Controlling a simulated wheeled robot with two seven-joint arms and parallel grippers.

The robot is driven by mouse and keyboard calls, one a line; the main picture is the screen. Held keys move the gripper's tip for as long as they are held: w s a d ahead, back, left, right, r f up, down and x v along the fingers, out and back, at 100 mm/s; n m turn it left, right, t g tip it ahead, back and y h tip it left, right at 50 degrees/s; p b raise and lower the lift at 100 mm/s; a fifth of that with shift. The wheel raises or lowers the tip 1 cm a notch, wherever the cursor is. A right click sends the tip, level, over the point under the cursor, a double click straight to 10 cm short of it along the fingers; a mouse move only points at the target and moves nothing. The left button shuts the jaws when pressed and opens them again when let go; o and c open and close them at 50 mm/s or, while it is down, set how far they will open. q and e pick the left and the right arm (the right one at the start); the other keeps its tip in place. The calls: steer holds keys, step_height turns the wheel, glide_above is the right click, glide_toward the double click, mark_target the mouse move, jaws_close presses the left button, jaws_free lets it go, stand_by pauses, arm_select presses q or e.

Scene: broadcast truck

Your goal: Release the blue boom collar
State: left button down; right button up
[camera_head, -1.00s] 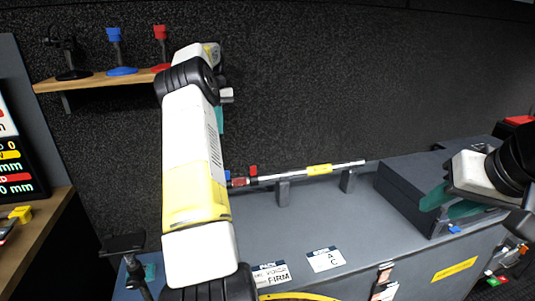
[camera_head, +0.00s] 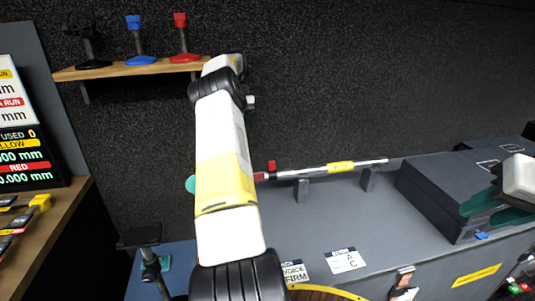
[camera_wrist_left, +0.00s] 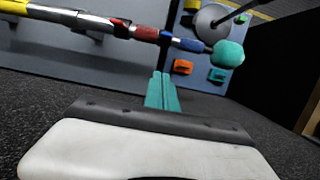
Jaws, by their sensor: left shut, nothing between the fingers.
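The boom pole (camera_head: 318,169) lies on two stands on the grey desk, with a yellow band (camera_head: 340,167) and a red collar (camera_head: 262,177). In the left wrist view, the blue collar (camera_wrist_left: 190,44) sits between the red collar (camera_wrist_left: 146,34) and the round teal tip (camera_wrist_left: 228,54). My left arm hides the blue collar in the head view; the teal tip (camera_head: 190,183) shows left of the arm. My left gripper (camera_wrist_left: 164,78) is shut and empty, its fingers below the pole near the blue collar in the picture, apparently apart from it. My right gripper (camera_head: 496,210) is open at the right edge.
A shelf (camera_head: 130,69) holds black, blue and red stands. Cards (camera_head: 345,260) lie at the desk's front. A display panel (camera_head: 25,130) is at left. The desk between stands and cards is clear.

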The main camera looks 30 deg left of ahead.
arm_select(q)
steer(key=s+d+f, duration=0.4)
steer(key=f, duration=0.4)
steer(key=shift+s, duration=0.3)
steer(key=shift+s+r, duration=0.1)
steer(key=shift+r, duration=0.05)
